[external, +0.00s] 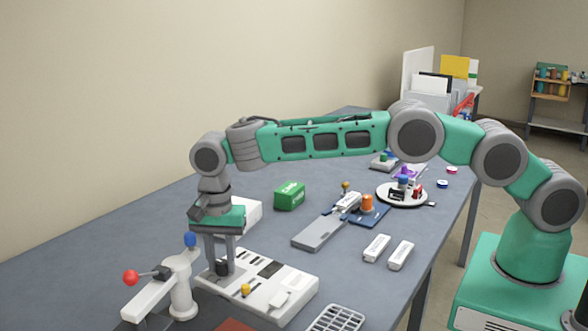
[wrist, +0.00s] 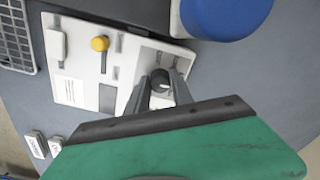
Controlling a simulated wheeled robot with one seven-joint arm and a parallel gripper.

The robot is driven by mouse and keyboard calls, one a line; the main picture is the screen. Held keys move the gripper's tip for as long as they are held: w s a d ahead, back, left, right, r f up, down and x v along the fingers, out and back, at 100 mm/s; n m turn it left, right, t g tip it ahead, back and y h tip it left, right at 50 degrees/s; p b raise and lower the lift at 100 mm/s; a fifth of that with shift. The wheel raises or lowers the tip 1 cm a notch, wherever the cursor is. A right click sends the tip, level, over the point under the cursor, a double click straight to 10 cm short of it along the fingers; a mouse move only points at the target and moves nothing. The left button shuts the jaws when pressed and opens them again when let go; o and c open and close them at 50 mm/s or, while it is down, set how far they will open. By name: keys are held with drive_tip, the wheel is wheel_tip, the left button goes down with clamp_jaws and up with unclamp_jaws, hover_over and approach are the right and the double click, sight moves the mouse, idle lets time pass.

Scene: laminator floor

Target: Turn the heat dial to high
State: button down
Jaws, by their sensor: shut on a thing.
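The laminator is a white flat unit (external: 292,280) on the blue-grey table, and its panel shows in the wrist view (wrist: 75,65). The heat dial is a small dark round knob (external: 222,269) at the panel's left end. It also shows in the wrist view (wrist: 160,76), with a light mark on it. My gripper (external: 222,263) points straight down over the dial. Its two fingers (wrist: 161,86) are closed on the dial's sides. The dial's scale and exact setting are too small to read, and the fingers hide part of it.
A yellow knob (external: 246,289) sits on the panel. Close left stands a white lever press with a red ball (external: 131,277) and a blue knob (external: 190,240). A green box (external: 289,195) is farther back. A wire rack (external: 338,319) lies at the front.

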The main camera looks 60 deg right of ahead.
drive_tip(key=m, duration=0.3)
drive_tip(key=shift+m, duration=2.2)
drive_tip(key=c, duration=1.1)
unclamp_jaws()
